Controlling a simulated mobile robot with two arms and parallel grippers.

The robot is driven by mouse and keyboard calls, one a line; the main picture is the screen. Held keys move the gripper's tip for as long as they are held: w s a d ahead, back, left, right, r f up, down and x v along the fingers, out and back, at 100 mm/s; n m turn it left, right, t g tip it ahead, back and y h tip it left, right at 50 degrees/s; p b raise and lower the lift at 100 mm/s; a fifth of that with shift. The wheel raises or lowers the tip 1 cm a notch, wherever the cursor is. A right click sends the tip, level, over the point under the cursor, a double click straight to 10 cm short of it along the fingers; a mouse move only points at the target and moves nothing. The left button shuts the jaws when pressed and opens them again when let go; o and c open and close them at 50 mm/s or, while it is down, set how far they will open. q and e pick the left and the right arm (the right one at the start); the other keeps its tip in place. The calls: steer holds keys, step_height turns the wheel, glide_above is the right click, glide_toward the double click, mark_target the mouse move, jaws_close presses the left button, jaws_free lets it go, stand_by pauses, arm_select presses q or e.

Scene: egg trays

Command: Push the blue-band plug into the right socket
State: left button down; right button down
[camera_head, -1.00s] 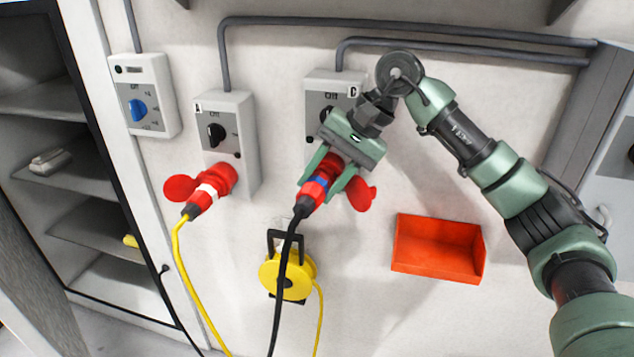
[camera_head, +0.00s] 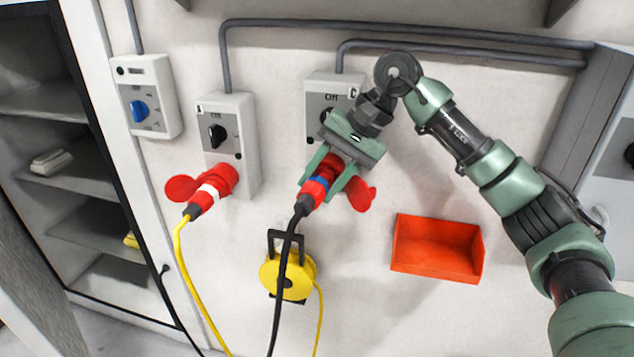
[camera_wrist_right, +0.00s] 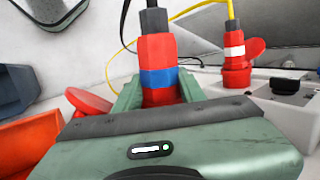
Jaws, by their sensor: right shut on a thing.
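The blue-band plug (camera_head: 315,190) is red with a blue ring and a black cable, at the lower front of the right socket box (camera_head: 318,88) marked C. My right gripper (camera_head: 333,177) is shut on the plug; its fingers lie on both sides. In the right wrist view the plug (camera_wrist_right: 158,72) sits between the green fingers. The plug's front end lies at the red right socket (camera_head: 333,163); the gripper partly hides that joint, so I cannot tell how deep it sits. The socket's red lid (camera_head: 362,196) hangs open. My left gripper is not in view.
Left socket box A (camera_head: 232,115) holds a white-band plug (camera_head: 205,196) with a yellow cable. A yellow cable reel (camera_head: 268,275) hangs below, behind the black cable (camera_head: 283,270). An orange bin (camera_head: 437,262) is on the wall at right. A blue-knob switch box (camera_head: 150,75) is far left.

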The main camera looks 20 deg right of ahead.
mark_target(323, 191)
steer(key=shift+w+d+r+t, duration=0.4)
steer(key=shift+w+d+r, duration=0.35)
steer(key=shift+w+d, duration=0.2)
stand_by(0.4)
steer(key=shift+f, duration=0.1)
steer(key=shift+s+a+f+b, duration=0.55)
steer(key=shift+a+f+b, duration=0.05)
steer(key=shift+b, duration=0.2)
steer(key=shift+s+a+f+b, duration=0.3)
steer(key=shift+s+f+b, duration=0.1)
steer(key=shift+s+f, duration=0.05)
steer(key=shift+s+a+f+g+b, duration=0.1)
steer(key=shift+s+a+g+b, duration=0.1)
steer(key=shift+s, duration=0.25)
steer(key=shift+s+a+f+g+b, duration=0.1)
steer(key=shift+s+b, duration=0.05)
steer(key=shift+s, duration=0.25)
steer(key=shift+s+a+r, duration=0.15)
steer(key=shift+s+a, duration=0.2)
steer(key=shift+s, duration=0.1)
steer(key=shift+r, duration=0.1)
